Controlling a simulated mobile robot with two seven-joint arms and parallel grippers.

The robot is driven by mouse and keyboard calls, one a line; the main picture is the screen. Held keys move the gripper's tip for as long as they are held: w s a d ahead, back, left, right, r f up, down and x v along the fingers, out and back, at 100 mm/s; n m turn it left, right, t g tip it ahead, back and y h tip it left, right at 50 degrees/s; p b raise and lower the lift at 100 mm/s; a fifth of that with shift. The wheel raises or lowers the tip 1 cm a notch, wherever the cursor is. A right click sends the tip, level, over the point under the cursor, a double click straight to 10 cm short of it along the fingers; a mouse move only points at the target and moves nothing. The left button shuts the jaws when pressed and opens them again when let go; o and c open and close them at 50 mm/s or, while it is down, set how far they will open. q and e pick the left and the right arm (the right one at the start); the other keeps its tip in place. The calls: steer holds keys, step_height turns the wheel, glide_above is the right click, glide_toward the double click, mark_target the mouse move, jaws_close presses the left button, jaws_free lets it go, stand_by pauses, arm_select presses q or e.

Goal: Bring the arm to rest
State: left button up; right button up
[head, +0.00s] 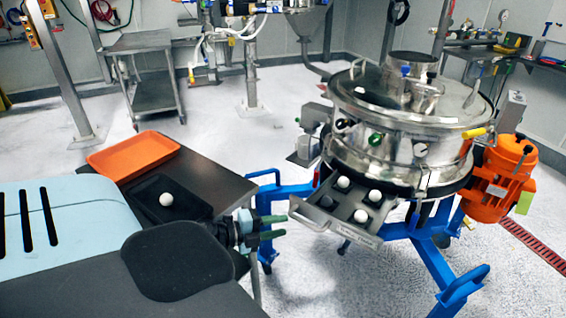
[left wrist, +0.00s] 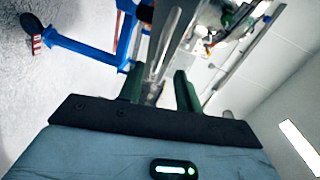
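My left gripper (head: 280,227) reaches in from the left, in front of the sifter's pulled-out tray (head: 325,219). Its two green fingers are apart, with nothing visible held between them. In the left wrist view the fingers (left wrist: 159,88) also stand apart, with shiny metal showing beyond the gap. My left arm fills the lower left of the head view. My right gripper is in neither view.
The steel sifter (head: 397,128) stands on a blue frame (head: 437,262), with several white balls on its tray. On the dark table, a black tray (head: 148,187) holds a white ball (head: 166,199) beside an orange tray (head: 133,154). Open floor lies behind.

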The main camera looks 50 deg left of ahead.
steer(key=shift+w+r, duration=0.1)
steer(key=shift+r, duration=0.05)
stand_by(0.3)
